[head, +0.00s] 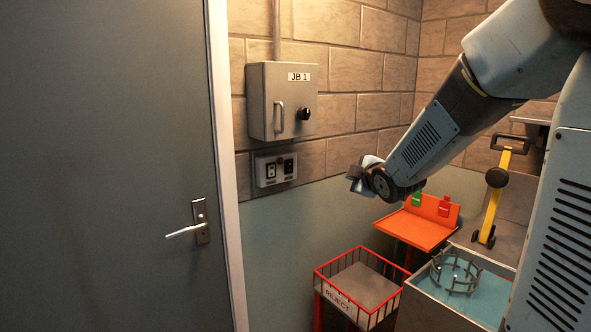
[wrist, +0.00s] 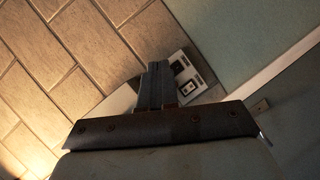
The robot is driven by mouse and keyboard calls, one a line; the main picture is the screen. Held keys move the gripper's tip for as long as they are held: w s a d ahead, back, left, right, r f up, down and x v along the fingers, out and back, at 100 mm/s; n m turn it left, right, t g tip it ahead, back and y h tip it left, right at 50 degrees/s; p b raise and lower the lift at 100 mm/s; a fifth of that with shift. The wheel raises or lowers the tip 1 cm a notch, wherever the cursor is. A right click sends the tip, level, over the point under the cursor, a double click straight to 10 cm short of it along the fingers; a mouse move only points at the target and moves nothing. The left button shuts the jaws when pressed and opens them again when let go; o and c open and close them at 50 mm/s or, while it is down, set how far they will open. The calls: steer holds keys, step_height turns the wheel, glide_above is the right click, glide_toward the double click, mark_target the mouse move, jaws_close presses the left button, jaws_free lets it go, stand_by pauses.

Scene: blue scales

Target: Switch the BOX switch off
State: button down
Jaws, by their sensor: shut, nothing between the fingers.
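A grey switch plate (head: 275,181) is on the wall under the grey box marked JB 1 (head: 262,115). It carries a left switch (head: 270,171) on a pale backing and a darker right switch (head: 289,166). Their labels are too small to read, so I cannot tell which is BOX or how the rockers sit. My gripper (head: 357,178) is right of the plate in the head view, apart from it, shut and empty. In the wrist view the shut fingers (wrist: 156,84) point toward the wall, and the switch plate (wrist: 184,75) shows just right of them, partly hidden.
A grey door (head: 110,150) with a lever handle (head: 190,231) is at left. Below my arm are a red wire REJECT basket (head: 345,300), an orange tray (head: 415,230) and a bin with a teal floor (head: 488,300). The wall around the plate is clear.

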mark_target(290, 165)
steer(key=w+a+f+n+t+y, duration=0.1)
steer(key=w+a+f+n+y, duration=0.4)
steer(key=w+a+n+y, duration=0.1)
steer(key=shift+a+n+y, duration=0.6)
steer(key=shift+n+y, duration=0.6)
steer(key=shift+n, duration=0.5)
steer(key=shift+w+r, duration=0.1)
steer(key=shift+w, duration=0.1)
steer(key=x, duration=1.4)
steer(key=shift+d+r, duration=0.15)
